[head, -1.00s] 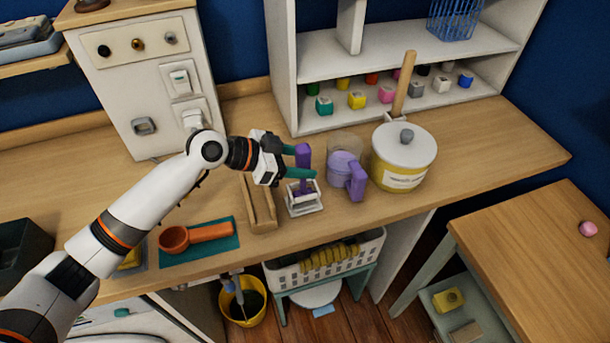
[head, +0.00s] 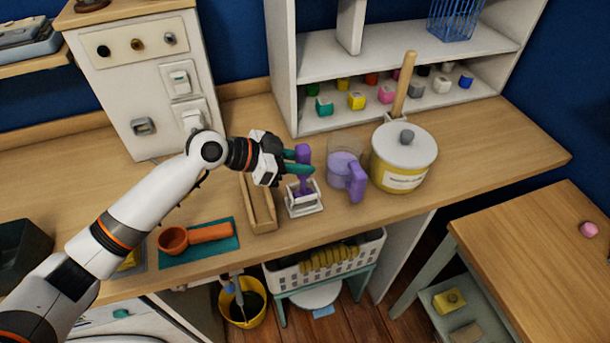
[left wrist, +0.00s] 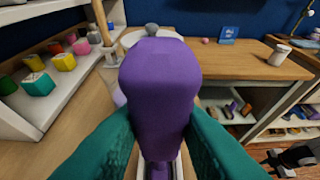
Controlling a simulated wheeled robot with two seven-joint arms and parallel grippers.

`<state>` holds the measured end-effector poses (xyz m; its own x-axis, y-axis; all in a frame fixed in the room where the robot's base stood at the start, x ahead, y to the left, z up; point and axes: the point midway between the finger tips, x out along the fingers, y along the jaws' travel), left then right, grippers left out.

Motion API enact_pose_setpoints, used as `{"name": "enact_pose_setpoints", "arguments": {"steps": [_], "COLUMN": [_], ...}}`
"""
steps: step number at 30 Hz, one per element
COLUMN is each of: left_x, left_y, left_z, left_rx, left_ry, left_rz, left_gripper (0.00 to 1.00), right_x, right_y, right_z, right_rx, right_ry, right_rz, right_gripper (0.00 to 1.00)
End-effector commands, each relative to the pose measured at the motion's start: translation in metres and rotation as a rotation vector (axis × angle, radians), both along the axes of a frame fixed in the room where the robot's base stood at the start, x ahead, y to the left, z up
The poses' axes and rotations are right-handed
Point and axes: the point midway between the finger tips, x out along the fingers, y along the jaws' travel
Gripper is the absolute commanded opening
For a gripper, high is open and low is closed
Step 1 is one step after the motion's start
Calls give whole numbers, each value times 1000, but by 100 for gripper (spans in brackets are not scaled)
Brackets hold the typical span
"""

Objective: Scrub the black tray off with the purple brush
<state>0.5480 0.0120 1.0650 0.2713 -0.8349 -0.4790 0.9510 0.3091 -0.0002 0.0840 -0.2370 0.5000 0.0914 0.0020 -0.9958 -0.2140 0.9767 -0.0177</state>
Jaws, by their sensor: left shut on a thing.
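My left gripper (head: 300,161) is shut on the upright handle of the purple brush (head: 304,155), with one teal finger on each side. The brush stands in a small white holder (head: 304,199) on the counter, and its lower end is hidden there. In the left wrist view the purple brush handle (left wrist: 160,85) fills the middle between the teal fingers. A black tray (head: 24,252) is at the far left of the counter, partly cut off by the picture edge and next to my arm.
A wooden box (head: 260,205) stands just left of the holder. A purple-handled jug (head: 347,172) and a lidded pot (head: 402,160) stand right. An orange scoop (head: 192,236) lies on a teal mat (head: 222,247). The counter's right end is clear.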

Motion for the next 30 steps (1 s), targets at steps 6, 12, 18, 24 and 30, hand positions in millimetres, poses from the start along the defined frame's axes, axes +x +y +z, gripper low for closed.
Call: {"name": "enact_pose_setpoints", "arguments": {"steps": [6, 12, 18, 24, 30], "left_x": [0, 0, 0, 0, 0], "left_y": [0, 0, 0, 0, 0], "left_z": [2, 11, 20, 20, 22], "left_rx": [0, -1, 0, 0, 0], "left_ry": [0, -1, -1, -1, -1], "left_rz": [0, 0, 0, 0, 0], "left_gripper": [0, 0, 0, 0, 0], "right_x": [0, 0, 0, 0, 0], "right_y": [0, 0, 0, 2, 3], "right_z": [1, 8, 13, 13, 14], "right_rx": [0, 0, 0, 2, 3], "right_ry": [0, -1, -1, -1, 0], "right_rz": [-1, -1, -1, -2, -3], "right_gripper": [36, 36, 36, 36, 36]}}
